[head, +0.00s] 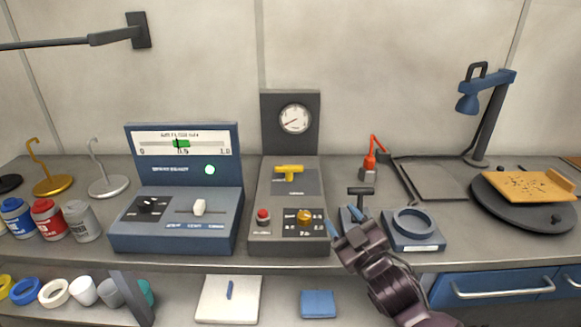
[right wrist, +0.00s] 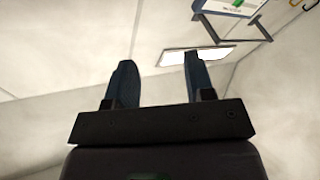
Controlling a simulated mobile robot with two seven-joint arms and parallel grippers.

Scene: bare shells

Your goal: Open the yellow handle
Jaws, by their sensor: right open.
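The yellow handle (head: 289,170) is a small T-shaped lever on the sloped top of a dark grey panel box (head: 262,205) in the middle of the bench. A round gauge (head: 295,119) stands upright behind it. My right gripper (head: 346,220) is at the front edge of the bench, to the right of and nearer than the yellow handle, apart from it. My left gripper does not show.
A red button (head: 263,215) and an orange knob (head: 304,216) sit on the same box. A black T-handle (head: 361,193) and a blue ring stand (head: 414,224) are beside my right gripper. A blue meter console (head: 178,215) stands left. A red tool (head: 370,160) stands behind.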

